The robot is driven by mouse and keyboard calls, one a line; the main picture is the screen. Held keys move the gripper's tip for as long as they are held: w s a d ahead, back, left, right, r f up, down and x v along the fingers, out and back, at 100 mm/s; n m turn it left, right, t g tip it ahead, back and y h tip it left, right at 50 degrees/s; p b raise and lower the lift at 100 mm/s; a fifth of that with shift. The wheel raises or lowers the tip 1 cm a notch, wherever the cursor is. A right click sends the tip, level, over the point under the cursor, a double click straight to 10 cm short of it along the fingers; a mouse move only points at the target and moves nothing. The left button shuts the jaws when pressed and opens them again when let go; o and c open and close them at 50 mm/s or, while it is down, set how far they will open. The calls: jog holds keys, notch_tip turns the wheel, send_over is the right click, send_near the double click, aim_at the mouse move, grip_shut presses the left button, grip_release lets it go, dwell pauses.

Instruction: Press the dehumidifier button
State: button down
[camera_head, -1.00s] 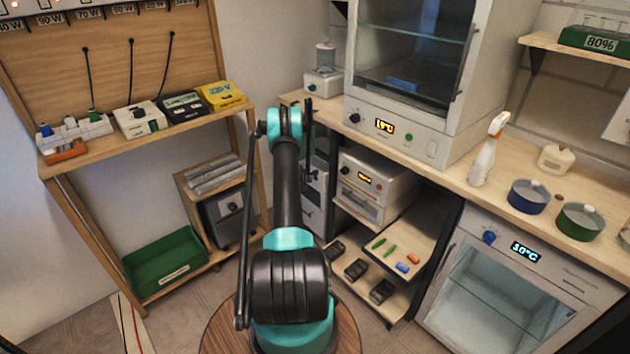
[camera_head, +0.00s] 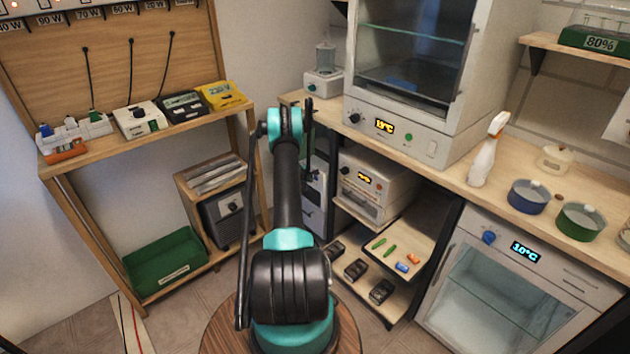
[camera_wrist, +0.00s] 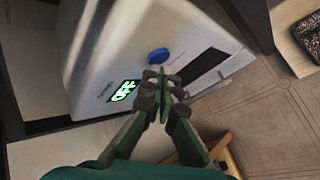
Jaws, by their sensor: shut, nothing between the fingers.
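In the wrist view a white appliance (camera_wrist: 150,30), which looks like the dehumidifier, has a round blue button (camera_wrist: 158,56) on its face. A lit green display on it reads OFF (camera_wrist: 124,91), and a dark slot (camera_wrist: 205,68) is on the other side of the button. My gripper (camera_wrist: 160,78) is shut and empty. Its tips appear just below the button in the picture, with a small gap showing between them. In the head view the white appliance (camera_head: 314,205) stands low under the counter, partly hidden behind my arm.
In the head view an oven-like unit (camera_head: 372,184) stands right of the appliance, above a shelf with small parts (camera_head: 402,250). A wooden rack (camera_head: 150,140) is on the left, with a green bin (camera_head: 165,262) low on it. The counter (camera_head: 450,172) overhangs the appliance.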

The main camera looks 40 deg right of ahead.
jog(key=shift+d, duration=0.1)
dwell(0.4)
jog(key=shift+d, duration=0.4)
jog(key=shift+a, duration=0.55)
jog(key=shift+s+a, duration=0.15)
jog(key=shift+a, duration=1.3)
jog(key=shift+s+a, duration=0.1)
jog(key=shift+a, duration=1.35)
